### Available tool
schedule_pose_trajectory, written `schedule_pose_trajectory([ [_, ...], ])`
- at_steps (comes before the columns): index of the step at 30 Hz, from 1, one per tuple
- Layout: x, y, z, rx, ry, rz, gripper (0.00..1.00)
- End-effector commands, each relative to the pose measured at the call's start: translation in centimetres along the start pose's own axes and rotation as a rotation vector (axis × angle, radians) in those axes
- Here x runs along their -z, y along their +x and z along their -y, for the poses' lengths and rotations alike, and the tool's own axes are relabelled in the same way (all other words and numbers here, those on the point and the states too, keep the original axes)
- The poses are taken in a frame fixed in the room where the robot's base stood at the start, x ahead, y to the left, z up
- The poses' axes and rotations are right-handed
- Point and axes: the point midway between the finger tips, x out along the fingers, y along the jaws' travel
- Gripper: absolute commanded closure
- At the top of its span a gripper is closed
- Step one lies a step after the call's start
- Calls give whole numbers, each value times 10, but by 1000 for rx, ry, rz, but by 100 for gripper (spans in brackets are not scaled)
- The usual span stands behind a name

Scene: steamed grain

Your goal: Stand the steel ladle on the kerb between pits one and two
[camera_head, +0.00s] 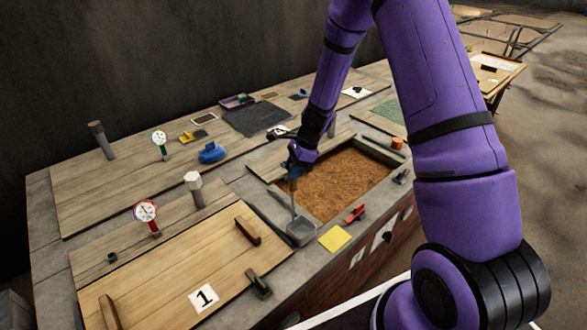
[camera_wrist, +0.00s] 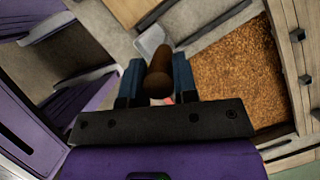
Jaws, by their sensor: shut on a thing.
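The steel ladle (camera_head: 301,232) is upright, its square grey scoop low over or on the kerb (camera_head: 266,205) between the lidded pit one and the open pit. My gripper (camera_head: 294,164) is shut on the ladle's handle, above the kerb. In the wrist view the brown wooden handle end (camera_wrist: 158,78) sits between the blue fingers of my gripper (camera_wrist: 158,88), and the grey scoop (camera_wrist: 150,42) shows beyond it. Whether the scoop touches the kerb I cannot tell. The open pit holds brown grain (camera_head: 335,183). Pit one's wooden lid (camera_head: 170,270) carries a "1" card.
A yellow card (camera_head: 335,238) and a red clamp (camera_head: 355,214) lie on the front kerb near the scoop. A dark latch (camera_head: 258,284) stands at pit one's edge. A capped post (camera_head: 194,188), a red-rimmed gauge (camera_head: 146,213) and a blue item (camera_head: 212,153) stand to the left.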

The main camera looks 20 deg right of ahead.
Motion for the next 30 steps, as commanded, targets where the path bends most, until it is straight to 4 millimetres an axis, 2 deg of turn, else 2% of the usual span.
schedule_pose_trajectory([
  [7,0,2,0,0,0,1,100],
  [8,0,2,0,0,-1,1,68],
  [9,0,2,0,0,-1,1,59],
  [11,0,2,0,0,-1,1,47],
  [22,-1,-4,0,2,-1,0,47],
  [26,-1,-20,1,3,-3,0,47],
  [30,-2,-48,1,4,-4,1,47],
])
